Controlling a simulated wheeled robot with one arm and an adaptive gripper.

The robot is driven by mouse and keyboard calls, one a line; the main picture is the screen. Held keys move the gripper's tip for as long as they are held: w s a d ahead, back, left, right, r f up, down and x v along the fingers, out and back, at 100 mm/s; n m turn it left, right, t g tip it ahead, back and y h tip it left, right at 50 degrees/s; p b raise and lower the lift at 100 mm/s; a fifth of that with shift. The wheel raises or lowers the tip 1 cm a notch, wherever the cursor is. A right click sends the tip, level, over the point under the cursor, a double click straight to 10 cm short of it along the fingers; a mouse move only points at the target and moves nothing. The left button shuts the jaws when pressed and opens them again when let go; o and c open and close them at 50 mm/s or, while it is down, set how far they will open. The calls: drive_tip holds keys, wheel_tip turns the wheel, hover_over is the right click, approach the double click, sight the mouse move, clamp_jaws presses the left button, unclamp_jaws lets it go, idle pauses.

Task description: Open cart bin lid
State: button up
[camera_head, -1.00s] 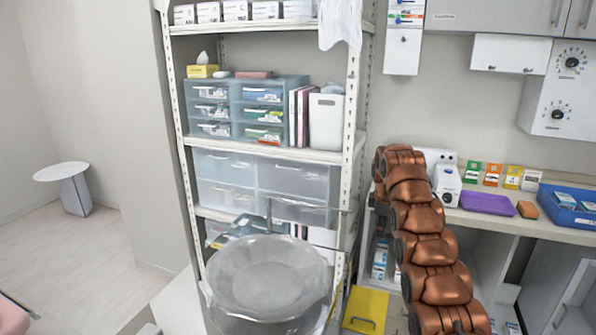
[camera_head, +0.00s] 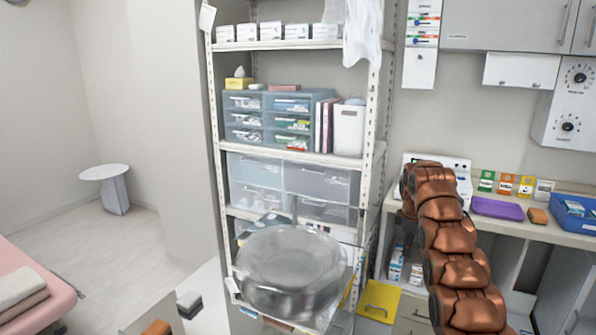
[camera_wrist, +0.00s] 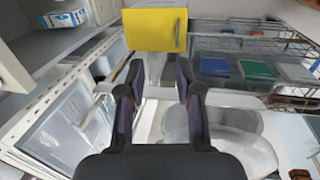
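A clear round bin (camera_head: 290,270) with a wide rim and a lid-like top stands low in front of the shelf in the head view. Its see-through surface makes it hard to tell lid from bowl. In the wrist view, a translucent rounded bin (camera_wrist: 235,135) shows at the lower right, beyond my gripper. My gripper (camera_wrist: 157,95) is open, its two dark fingers apart with nothing held between them. A pale rim or bar crosses just past the fingertips; I cannot tell whether they touch it.
A metal shelf (camera_head: 372,190) with drawers stands behind the bin. A yellow panel with a handle (camera_head: 378,302) is right of it and shows in the wrist view (camera_wrist: 155,25). A counter (camera_head: 515,228) is at right, a pink bed (camera_head: 40,285) at left. Floor shows at left.

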drive_tip(key=s+a+r+m+g, duration=0.1)
drive_tip(key=s+a+r+m, duration=0.2)
drive_tip(key=s, duration=0.6)
drive_tip(key=s+a+r+m+p, duration=0.15)
drive_tip(key=s+r, duration=0.25)
drive_tip(key=s, duration=0.4)
drive_tip(key=s+a+r+m+g, duration=0.1)
drive_tip(key=s+a+r+m, duration=0.25)
drive_tip(key=s, duration=0.55)
drive_tip(key=s+a+f+m, duration=0.1)
drive_tip(key=s+a+f, duration=0.1)
drive_tip(key=s, duration=0.9)
drive_tip(key=s+a+f+m+g, duration=0.1)
drive_tip(key=s+a+f+m, duration=0.1)
drive_tip(key=s, duration=0.8)
drive_tip(key=s+a+f+m+y, duration=0.1)
drive_tip(key=s+a+f, duration=0.1)
drive_tip(key=s, duration=0.9)
drive_tip(key=shift+s+a+f+m+g+p, duration=0.3)
drive_tip(key=shift+a+g+p, duration=0.1)
drive_tip(key=shift+a, duration=0.2)
